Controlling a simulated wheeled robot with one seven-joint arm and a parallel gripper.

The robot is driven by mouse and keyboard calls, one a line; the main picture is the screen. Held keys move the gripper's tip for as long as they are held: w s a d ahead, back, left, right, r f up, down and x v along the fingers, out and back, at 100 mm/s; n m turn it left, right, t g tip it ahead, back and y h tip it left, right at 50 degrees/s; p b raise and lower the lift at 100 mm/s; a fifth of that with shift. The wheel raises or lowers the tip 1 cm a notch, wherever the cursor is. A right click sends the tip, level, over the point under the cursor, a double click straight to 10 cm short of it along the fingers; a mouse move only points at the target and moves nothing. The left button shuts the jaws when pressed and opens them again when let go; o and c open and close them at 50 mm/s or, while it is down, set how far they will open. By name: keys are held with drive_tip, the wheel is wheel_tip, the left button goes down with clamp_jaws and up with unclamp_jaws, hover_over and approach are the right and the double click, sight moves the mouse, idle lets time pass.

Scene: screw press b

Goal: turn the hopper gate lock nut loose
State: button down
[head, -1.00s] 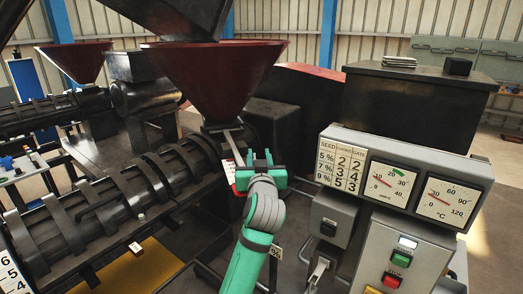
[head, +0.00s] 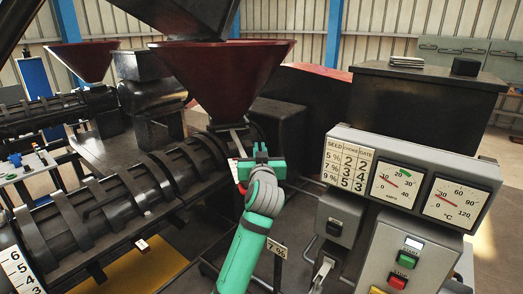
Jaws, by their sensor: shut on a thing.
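The dark red hopper (head: 225,80) stands over the ribbed black press barrel (head: 125,205). A flat grey metal strip (head: 238,143) shows below the hopper's neck, just behind my gripper. My gripper (head: 261,158), with green jaws and a grey wrist, is at the throat under the hopper, right of the barrel. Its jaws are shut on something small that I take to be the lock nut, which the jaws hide. A small white plate with red (head: 234,171) shows left of the jaws.
A control panel with a seed, choke and gate chart (head: 349,170) and two dials stands close on the right. Below it is a box with green and red buttons (head: 404,265). A numbered plate (head: 277,249) is right of my forearm.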

drive_tip(key=shift+d+y, duration=0.1)
drive_tip(key=shift+y, duration=0.2)
drive_tip(key=shift+n+y, duration=0.8)
drive_tip(key=shift+y, duration=0.2)
drive_tip(key=shift+s+a+n+g+y, duration=0.15)
drive_tip(key=shift+a+n+g+y, duration=0.35)
drive_tip(key=shift+n+y, duration=0.45)
drive_tip(key=shift+s+a+n+g+y, duration=0.1)
drive_tip(key=shift+a+n+g+y, duration=0.4)
drive_tip(key=shift+y, duration=0.75)
drive_tip(key=c, duration=1.9)
unclamp_jaws()
drive_tip(key=shift+o, duration=0.2)
drive_tip(key=shift+s+d, duration=0.1)
drive_tip(key=shift+d, duration=0.05)
